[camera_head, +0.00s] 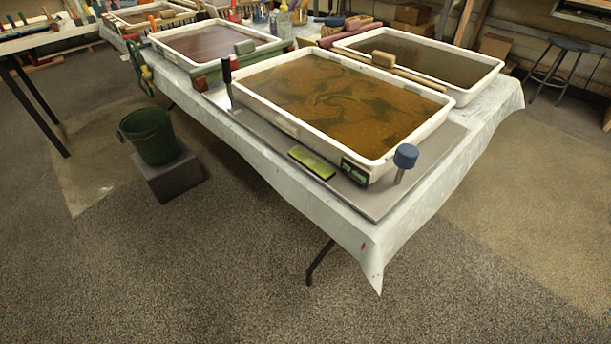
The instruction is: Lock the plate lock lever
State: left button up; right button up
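A grey metal plate (375,203) lies on the cloth-covered table under a white tray (447,112) of orange and dark marbled liquid. At the plate's left end a lever with a black grip (227,72) stands upright beside the tray's corner. At the plate's near right corner a blue knob (405,156) sits on a short metal post. I cannot tell for certain which of these is the plate lock lever, or whether it is locked. A green-yellow block (312,162) lies on the plate's front edge, next to a small dark display. Neither gripper is in view.
Two more trays, one reddish (213,42) and one dark (418,60), stand behind on the same table. A green bucket (150,135) on a grey block (172,178) stands at the left. The floor in front is clear. A stool (562,72) is back right.

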aim_at(225, 59)
jog(key=i+j+z, duration=0.15)
jog(key=i+j, duration=0.15)
jog(key=i+j+z, duration=0.1)
jog(key=i+j, duration=0.15)
jog(key=j, duration=0.2)
jog(key=i+j+z, duration=0.15)
jog(key=j, duration=0.25)
jog(key=i+j+z, duration=0.1)
jog(key=i+j, duration=0.2)
jog(key=j, duration=0.15)
jog(key=k+j, duration=0.1)
